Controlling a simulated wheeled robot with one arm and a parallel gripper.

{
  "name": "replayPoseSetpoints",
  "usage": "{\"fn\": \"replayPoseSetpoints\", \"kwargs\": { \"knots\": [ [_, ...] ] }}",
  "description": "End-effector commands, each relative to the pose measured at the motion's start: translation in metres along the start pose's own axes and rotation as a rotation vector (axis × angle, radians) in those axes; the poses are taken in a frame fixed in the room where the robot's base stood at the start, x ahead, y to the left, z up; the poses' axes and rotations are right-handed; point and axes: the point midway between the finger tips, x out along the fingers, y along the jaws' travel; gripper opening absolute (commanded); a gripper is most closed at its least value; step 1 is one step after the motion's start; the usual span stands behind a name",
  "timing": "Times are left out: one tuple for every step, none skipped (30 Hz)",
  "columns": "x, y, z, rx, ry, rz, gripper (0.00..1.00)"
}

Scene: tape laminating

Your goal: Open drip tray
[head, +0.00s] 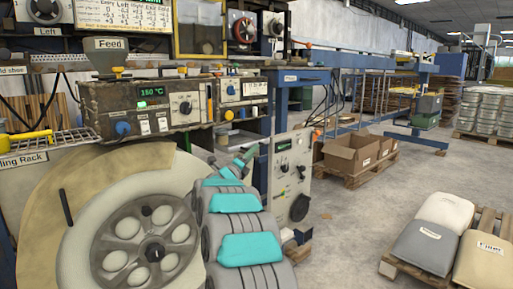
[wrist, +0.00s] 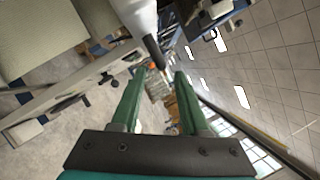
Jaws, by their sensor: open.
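My arm, grey with teal covers, rises in the lower middle of the head view. My gripper (head: 246,157) is at its far end, in front of the machinery. In the wrist view the two green fingers of my gripper (wrist: 160,73) stand apart with nothing held between them. I cannot make out a drip tray in either view. The control box (head: 150,108) with a green temperature display stands at the left under the hopper marked Feed (head: 108,54). A large wheel (head: 130,235) is below it, partly behind my arm.
A grey panel (head: 291,165) with knobs stands just right of my arm. Cardboard boxes (head: 352,153) sit on a pallet behind it. Filled sacks (head: 427,246) lie on a pallet at the lower right. The concrete floor (head: 365,215) between them is clear.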

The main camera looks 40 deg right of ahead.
Motion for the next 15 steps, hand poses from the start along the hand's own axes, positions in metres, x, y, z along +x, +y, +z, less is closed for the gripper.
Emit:
{"fn": "replayPoseSetpoints", "kwargs": {
  "knots": [
    [0.010,-0.003,-0.001,0.000,0.002,-0.005,0.45],
    [0.014,-0.003,0.000,-0.001,0.002,-0.005,0.45],
    [0.020,-0.002,-0.001,-0.002,0.002,-0.004,0.45],
    [0.024,-0.001,-0.001,-0.004,0.003,-0.003,0.45],
    [0.028,0.000,-0.001,-0.004,0.002,-0.002,0.45],
    [0.034,0.000,-0.001,-0.003,0.002,0.000,0.45],
    [0.037,0.000,-0.001,-0.001,0.001,0.000,0.45],
    [0.040,-0.001,-0.001,-0.001,0.002,-0.001,0.45],
    [0.044,-0.001,-0.001,-0.001,0.002,-0.001,0.45],
    [0.047,-0.001,-0.001,-0.001,0.002,-0.002,0.45],
    [0.049,-0.001,-0.001,-0.002,0.002,-0.001,0.45],
    [0.051,-0.001,-0.001,-0.003,0.002,-0.001,0.45],
    [0.053,-0.001,-0.001,-0.003,0.001,-0.001,0.45],
    [0.054,0.000,-0.001,-0.003,0.001,0.000,0.45],
    [0.055,0.000,0.000,-0.003,0.000,0.000,0.45]
  ]
}}
